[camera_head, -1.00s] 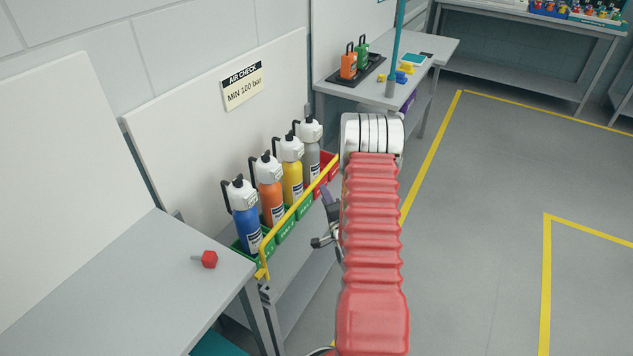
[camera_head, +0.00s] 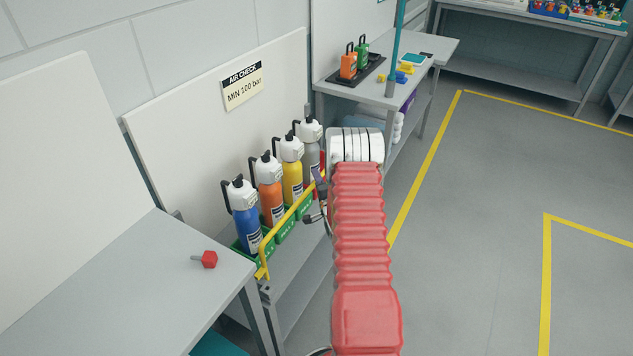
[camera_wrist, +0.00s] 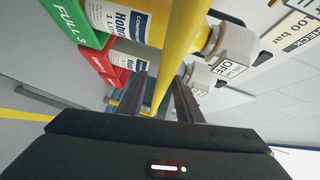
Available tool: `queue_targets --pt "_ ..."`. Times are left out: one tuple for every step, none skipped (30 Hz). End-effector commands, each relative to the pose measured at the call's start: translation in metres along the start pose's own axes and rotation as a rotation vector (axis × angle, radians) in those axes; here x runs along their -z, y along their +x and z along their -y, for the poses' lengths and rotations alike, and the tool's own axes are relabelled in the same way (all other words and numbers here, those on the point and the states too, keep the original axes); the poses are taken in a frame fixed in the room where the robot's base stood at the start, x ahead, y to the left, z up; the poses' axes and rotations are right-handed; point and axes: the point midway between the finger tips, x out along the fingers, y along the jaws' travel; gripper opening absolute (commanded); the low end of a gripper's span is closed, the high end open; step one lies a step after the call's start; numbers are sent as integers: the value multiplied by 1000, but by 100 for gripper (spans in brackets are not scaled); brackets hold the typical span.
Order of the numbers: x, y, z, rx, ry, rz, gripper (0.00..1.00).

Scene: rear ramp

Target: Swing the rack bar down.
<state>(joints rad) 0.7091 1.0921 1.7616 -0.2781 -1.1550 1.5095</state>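The yellow rack bar (camera_head: 291,214) runs along the front of the bottle rack, across the lower part of the bottles; its near end bends down to the rack's corner. In the wrist view the bar (camera_wrist: 180,45) comes from the top and passes between my two fingers. My gripper (camera_head: 319,187) is at the far part of the bar, partly hidden by my red arm. In the wrist view my gripper's (camera_wrist: 162,95) fingers stand apart, one on each side of the bar. I cannot tell whether either finger touches it.
Several bottles, including a blue one (camera_head: 246,222) and an orange one (camera_head: 270,190), stand upright in the rack behind the bar. A grey table (camera_head: 130,285) with a red knob (camera_head: 209,259) is at the near left. Open floor (camera_head: 480,230) lies to the right.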

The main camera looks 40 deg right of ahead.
Motion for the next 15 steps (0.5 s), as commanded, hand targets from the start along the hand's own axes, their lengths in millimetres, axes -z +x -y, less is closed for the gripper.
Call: queue_targets --pt "0 0 0 0 0 0 32" --pt "0 0 0 0 0 0 32" --pt "0 0 0 0 0 0 32" --pt "0 0 0 0 0 0 32" --pt "0 0 0 0 0 0 32" --pt "0 0 0 0 0 0 31" --pt "0 0 0 0 0 0 28" --pt "0 0 0 0 0 0 26" --pt "0 0 0 0 0 0 24" --pt "0 0 0 0 0 0 22" --pt "0 0 0 0 0 0 19" --pt "0 0 0 0 0 0 17" --pt "0 0 0 0 0 0 14" --pt "0 0 0 0 0 0 12" --pt "0 0 0 0 0 0 10"
